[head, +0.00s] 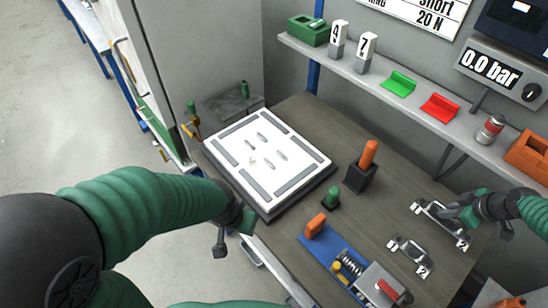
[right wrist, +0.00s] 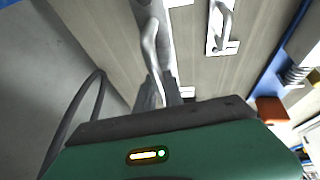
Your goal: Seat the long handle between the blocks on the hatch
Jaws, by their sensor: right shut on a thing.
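The hatch (head: 312,158) is a white square panel with grey edge strips on a dark base on the bench. Several small blocks (head: 267,153) stand at its middle, with nothing between them. The long handle (head: 430,213) is a silver bar on the bench at the right, beside white marked plates. My right gripper (head: 466,213) is shut on it near its right end; the right wrist view shows the grey handle (right wrist: 150,45) running into the fingers (right wrist: 158,92). My left gripper (head: 238,219) is at the hatch's front left edge; its fingers are too unclear to judge.
An orange peg in a black holder (head: 361,177), a green knob (head: 331,197) and a blue fixture (head: 331,250) stand between hatch and long handle. A shelf (head: 375,82) runs along the wall behind.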

